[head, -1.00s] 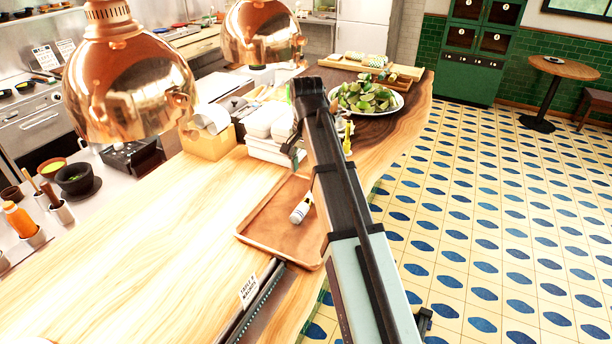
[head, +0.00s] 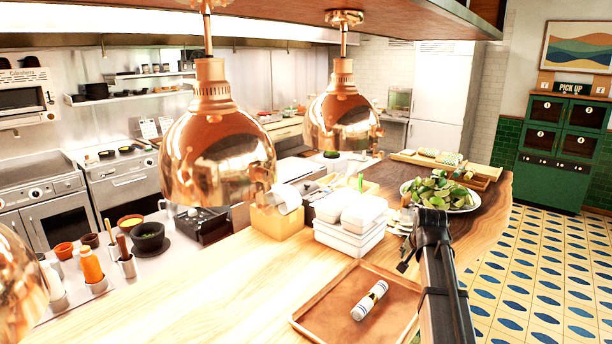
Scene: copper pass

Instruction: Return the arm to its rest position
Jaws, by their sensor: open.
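My arm rises from the lower right of the head view, over the right end of the counter, to a dark joint near the salad plate. My gripper (head: 406,258) shows only as a small dark part beside the arm, left of the joint and near the white containers. It is open, and I see nothing held in it. Its fingertips are small and partly hidden by the arm.
A brown tray (head: 312,318) holding a white-and-blue rolled item (head: 370,300) lies left of my arm. White stacked containers (head: 350,238) and a plate of green salad (head: 440,194) stand close by. Copper lamps (head: 218,155) hang over the counter. Tiled floor (head: 535,275) is clear at right.

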